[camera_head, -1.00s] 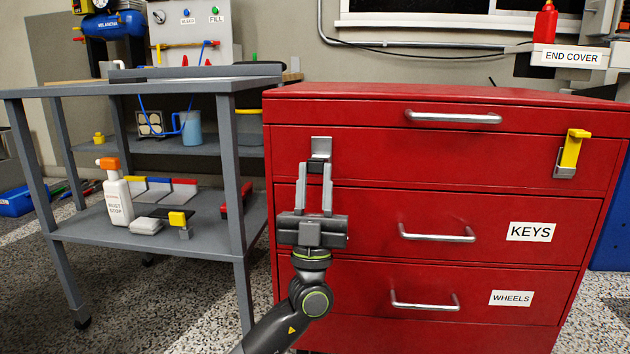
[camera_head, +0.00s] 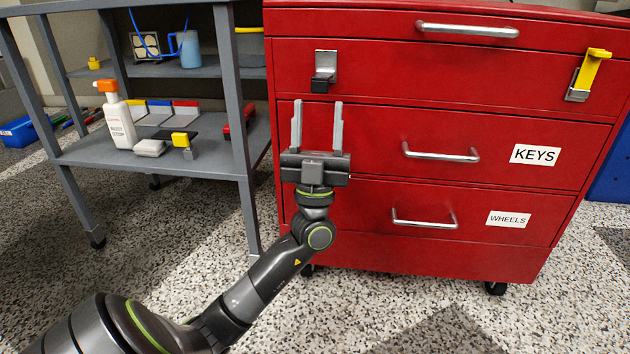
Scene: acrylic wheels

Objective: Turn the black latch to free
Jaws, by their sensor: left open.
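The black latch (camera_head: 321,82) sits on a silver metal plate (camera_head: 326,60) at the upper left of the red cabinet's front. My left gripper (camera_head: 317,112) is just below the latch in the picture, with its two fingers pointing up and spread apart. It is open and holds nothing. A gap shows between its fingertips and the latch. My right gripper is not in view.
A yellow latch (camera_head: 592,68) is on the cabinet's right side. The red cabinet (camera_head: 390,75) has silver handles and drawers labelled KEYS (camera_head: 535,155) and WHEELS (camera_head: 508,219). A grey shelf unit (camera_head: 240,100) with a spray bottle (camera_head: 117,115) stands at left.

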